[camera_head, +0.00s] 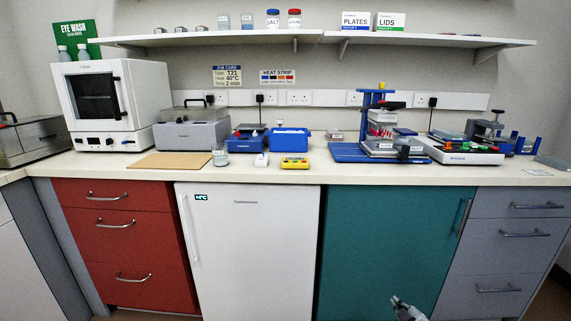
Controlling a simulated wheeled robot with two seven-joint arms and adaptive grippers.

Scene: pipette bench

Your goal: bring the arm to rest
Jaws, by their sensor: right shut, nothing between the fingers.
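My right gripper (402,306) shows at the bottom edge of the head view, right of the middle, low in front of the teal cupboard door (390,245). Its fingers are shut with nothing between them. It is well below the bench top and apart from everything on the bench. The rest of my right arm is cut off by the lower edge. My left gripper is not in view.
The bench top (330,176) holds a white oven (100,105), a grey bath (192,130), a blue box (289,139), a yellow timer (294,163) and a blue pipette stand (372,150). A shelf (260,37) runs above. The bench front edge is clear.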

